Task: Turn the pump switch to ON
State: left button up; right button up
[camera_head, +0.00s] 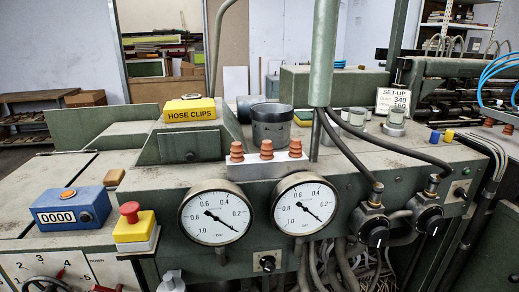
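No switch here carries a readable pump or ON label. A small black rotary knob on a plate (267,263) sits on the front panel below and between the two gauges; which way it points is too small to tell. Two larger black knobs, the left one (376,235) and the right one (432,222), sit below hose fittings at the right. A smaller dark knob (460,192) is at the panel's right end. I cannot tell which of these is the pump switch. Neither of my grippers is in view.
The left gauge (215,218) and right gauge (302,205) face forward. A red emergency button on a yellow box (136,232) and a blue counter box (70,208) stand at left. A yellow hose clips box (190,109) and dark cup (272,125) stand on top. Hoses hang below.

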aim_at(460, 192)
jog(key=z, duration=1.25)
